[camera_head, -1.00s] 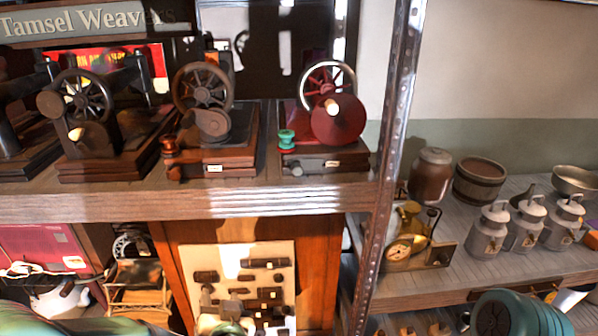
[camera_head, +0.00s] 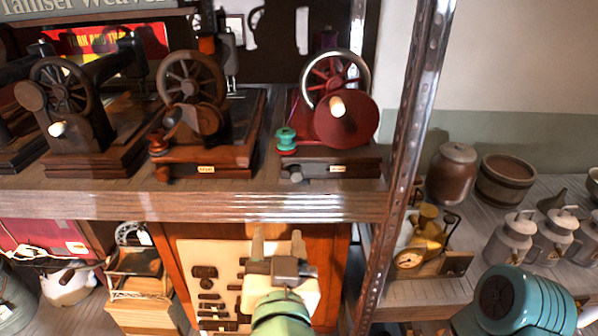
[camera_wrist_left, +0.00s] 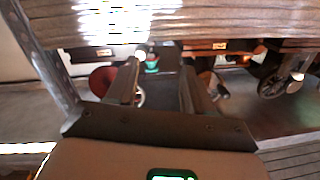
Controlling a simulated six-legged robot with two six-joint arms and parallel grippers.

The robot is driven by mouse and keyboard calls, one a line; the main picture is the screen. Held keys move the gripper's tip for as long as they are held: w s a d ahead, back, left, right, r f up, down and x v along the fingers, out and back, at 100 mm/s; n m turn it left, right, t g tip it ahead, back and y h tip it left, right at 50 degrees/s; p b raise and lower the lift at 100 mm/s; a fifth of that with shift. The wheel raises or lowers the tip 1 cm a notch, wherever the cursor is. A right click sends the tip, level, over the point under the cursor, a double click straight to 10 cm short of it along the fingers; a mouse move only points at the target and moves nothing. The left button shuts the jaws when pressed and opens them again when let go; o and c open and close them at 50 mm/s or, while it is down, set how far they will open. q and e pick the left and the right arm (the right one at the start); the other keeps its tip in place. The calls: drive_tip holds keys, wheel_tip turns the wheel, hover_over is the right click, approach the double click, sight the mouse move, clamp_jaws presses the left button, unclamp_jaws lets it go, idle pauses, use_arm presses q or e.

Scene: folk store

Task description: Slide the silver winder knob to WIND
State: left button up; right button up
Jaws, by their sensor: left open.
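The red sewing machine (camera_head: 338,120) stands on the shelf at right of the row, with a large red wheel and a silver-rimmed handwheel. The small silver knob (camera_head: 296,174) sits low at the front left of its base, below the green spool (camera_head: 287,139). My left gripper (camera_head: 277,243) is open and empty, below and in front of the shelf edge, pointing up. In the left wrist view, which looks upside down, the gripper (camera_wrist_left: 159,66) has its fingers apart, with the bright knob (camera_wrist_left: 140,54) and green spool (camera_wrist_left: 152,62) showing between them. My right gripper is not seen.
The shelf's front edge (camera_head: 220,206) lies between my left gripper and the machine. A perforated metal post (camera_head: 408,140) stands just right of the machine. Brown sewing machines (camera_head: 200,125) stand to its left. A wooden cabinet (camera_head: 325,250) is behind my gripper.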

use_arm(q)
drive_tip(key=s+d+r+h, duration=0.2)
drive_tip(key=s+d+r, duration=0.1)
drive_tip(key=p, duration=0.3)
approach(297, 177)
drive_tip(key=shift+m+t, duration=0.3)
drive_tip(key=w, duration=0.8)
drive_tip(key=shift+w+f, duration=0.3)
drive_tip(key=shift+w, duration=0.55)
drive_tip(key=shift+s, duration=0.1)
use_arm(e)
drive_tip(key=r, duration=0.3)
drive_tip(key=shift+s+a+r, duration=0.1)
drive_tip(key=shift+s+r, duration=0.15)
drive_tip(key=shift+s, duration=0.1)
use_arm(q)
drive_tip(key=shift+d, duration=0.1)
clamp_jaws()
